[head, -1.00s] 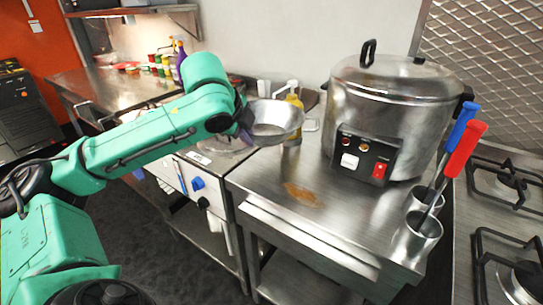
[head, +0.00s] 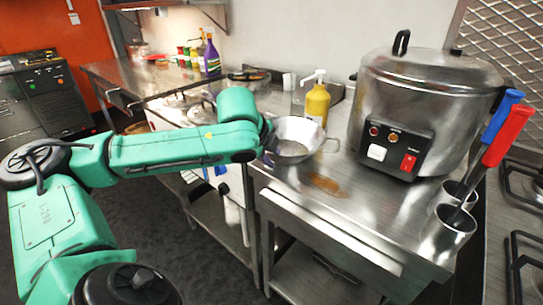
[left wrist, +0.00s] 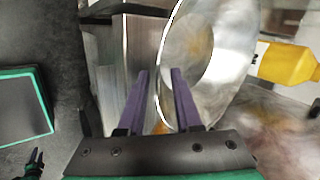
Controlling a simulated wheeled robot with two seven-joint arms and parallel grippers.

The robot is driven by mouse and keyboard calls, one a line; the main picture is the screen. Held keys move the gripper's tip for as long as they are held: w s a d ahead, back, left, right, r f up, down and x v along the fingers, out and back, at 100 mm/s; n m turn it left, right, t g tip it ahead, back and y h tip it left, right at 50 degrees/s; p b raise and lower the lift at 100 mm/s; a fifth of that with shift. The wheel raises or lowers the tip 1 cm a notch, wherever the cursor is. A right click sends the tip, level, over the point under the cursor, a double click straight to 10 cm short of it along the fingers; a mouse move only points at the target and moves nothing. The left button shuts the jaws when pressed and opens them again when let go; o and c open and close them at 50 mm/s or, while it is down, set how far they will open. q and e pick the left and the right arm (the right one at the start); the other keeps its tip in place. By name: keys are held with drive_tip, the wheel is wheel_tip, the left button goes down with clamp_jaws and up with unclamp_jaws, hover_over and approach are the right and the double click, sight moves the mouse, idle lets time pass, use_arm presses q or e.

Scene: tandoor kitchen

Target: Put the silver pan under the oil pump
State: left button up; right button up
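The silver pan (head: 293,146) is a shallow round metal bowl at the back left of the steel counter. The oil pump (head: 316,103) is a yellow bottle with a white pump head, standing just behind and right of the pan. Its spout points left. My left gripper (head: 266,153) is at the pan's left side, mostly hidden by my wrist. In the left wrist view, its purple fingers (left wrist: 159,85) are on either side of the rim of the pan (left wrist: 205,50), with the yellow bottle (left wrist: 285,62) beyond it. I cannot tell whether the pan touches the counter.
A large steel cooker (head: 425,100) stands right of the bottle. Metal cups (head: 448,232) with blue and red handled tools stand at the counter's right front. A brown stain (head: 326,186) marks the otherwise clear counter front. Stove burners are at far right.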

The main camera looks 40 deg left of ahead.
use_arm(q)
drive_tip(key=shift+r, duration=0.2)
drive_tip(key=p+v, duration=0.1)
drive_tip(key=v, duration=1)
drive_tip(key=shift+s+r, duration=0.25)
drive_tip(key=shift+s, duration=0.05)
drive_tip(key=shift+d, duration=0.15)
